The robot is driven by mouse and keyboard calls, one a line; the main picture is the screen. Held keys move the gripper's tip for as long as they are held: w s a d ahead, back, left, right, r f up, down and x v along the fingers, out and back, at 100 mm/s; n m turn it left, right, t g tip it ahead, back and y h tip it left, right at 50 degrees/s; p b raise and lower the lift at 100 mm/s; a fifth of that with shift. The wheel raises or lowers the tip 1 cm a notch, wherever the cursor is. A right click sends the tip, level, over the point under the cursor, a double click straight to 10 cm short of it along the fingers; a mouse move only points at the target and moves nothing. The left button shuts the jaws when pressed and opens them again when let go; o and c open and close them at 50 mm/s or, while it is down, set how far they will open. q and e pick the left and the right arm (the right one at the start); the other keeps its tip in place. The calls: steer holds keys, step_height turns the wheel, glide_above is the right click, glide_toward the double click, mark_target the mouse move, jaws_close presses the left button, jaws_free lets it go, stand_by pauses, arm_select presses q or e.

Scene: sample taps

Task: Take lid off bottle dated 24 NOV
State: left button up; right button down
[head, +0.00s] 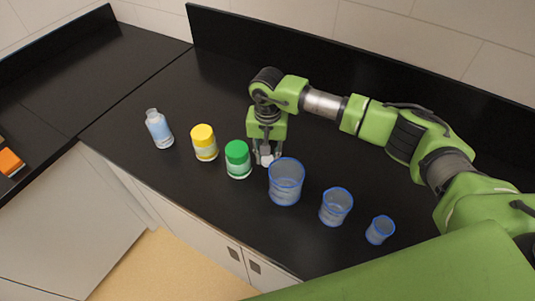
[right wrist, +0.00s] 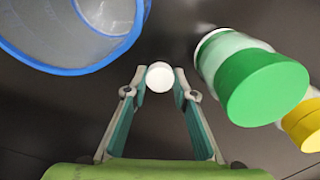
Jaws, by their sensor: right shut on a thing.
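My right gripper (head: 265,161) is low over the black counter, between the green-lidded jar (head: 238,160) and the largest blue-rimmed beaker (head: 286,182). It is shut on a small round white lid (right wrist: 160,76), held between the fingertips. The white lid also shows in the head view (head: 267,152). I cannot tell whether it touches the counter. A bottle with pale blue contents (head: 159,130) stands upright at the left; its narrow neck shows no coloured lid. No date is readable on any container. My left gripper is out of view.
A yellow-lidded jar (head: 204,143) stands between the bottle and the green-lidded jar. Two smaller blue-rimmed beakers (head: 336,207) and (head: 380,230) stand at the front right. A black backsplash (head: 300,55) runs behind. The counter behind the jars is clear.

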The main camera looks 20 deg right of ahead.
mark_target(267, 159)
steer(key=shift+f+b, duration=0.2)
steer(key=shift+b, duration=0.15)
steer(key=c, duration=1.7)
jaws_free()
steer(key=shift+r+p, duration=0.35)
steer(key=shift+r, duration=0.05)
steer(key=shift+r+b, duration=1.8)
steer(key=shift+r, duration=4)
